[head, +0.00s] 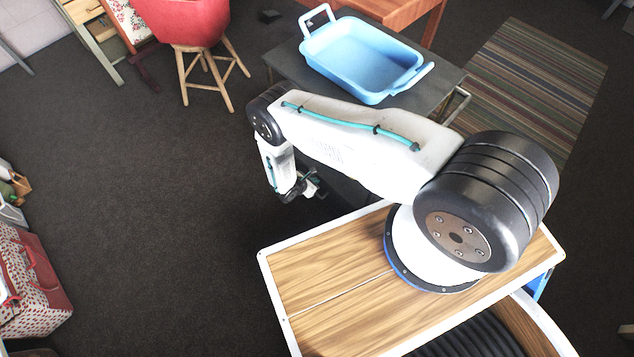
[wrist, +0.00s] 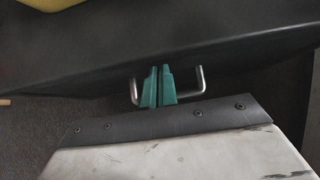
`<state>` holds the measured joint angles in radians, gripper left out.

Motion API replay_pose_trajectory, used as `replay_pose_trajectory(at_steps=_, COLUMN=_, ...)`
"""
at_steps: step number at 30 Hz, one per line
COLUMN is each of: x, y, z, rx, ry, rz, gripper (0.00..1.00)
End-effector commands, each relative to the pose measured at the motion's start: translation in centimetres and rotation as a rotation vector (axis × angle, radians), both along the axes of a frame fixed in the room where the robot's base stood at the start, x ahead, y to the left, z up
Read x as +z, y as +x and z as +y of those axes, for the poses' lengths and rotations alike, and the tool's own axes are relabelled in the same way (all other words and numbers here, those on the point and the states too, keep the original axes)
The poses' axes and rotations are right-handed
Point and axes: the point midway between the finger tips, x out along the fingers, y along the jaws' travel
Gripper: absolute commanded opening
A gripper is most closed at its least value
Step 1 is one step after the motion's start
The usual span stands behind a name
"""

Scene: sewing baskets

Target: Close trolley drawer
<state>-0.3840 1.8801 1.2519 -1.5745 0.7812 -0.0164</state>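The dark grey trolley (head: 290,62) stands beyond my arm in the head view, with its near side largely hidden by the arm. My gripper (head: 312,187) hangs low on the trolley's near side, small and dark there. In the wrist view a dark drawer front (wrist: 230,55) crosses the picture, with a silver bar handle (wrist: 201,82) on it. The teal fingertips of my gripper (wrist: 158,70) are close together, side by side, at the middle of the handle. They cover part of the bar; I cannot tell whether they touch it. How far out the drawer stands is unclear.
A blue tray (head: 365,60) with two handles sits on the trolley top. A wooden table (head: 385,12) stands behind it, a striped rug (head: 545,75) to the right and a red chair (head: 190,20) at the upper left. The dark floor (head: 150,190) on the left is clear.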

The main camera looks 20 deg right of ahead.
Motion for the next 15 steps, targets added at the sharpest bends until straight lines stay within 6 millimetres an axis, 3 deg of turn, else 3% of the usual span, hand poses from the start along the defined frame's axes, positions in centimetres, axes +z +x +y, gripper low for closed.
replay_pose_trajectory(at_steps=10, x=0.1, y=0.3, z=-1.0, rx=-0.016, ry=-0.007, rz=-0.007, gripper=0.0)
replay_pose_trajectory(at_steps=15, x=0.1, y=-0.2, z=0.6, rx=-0.014, ry=-0.005, rz=-0.005, gripper=0.0)
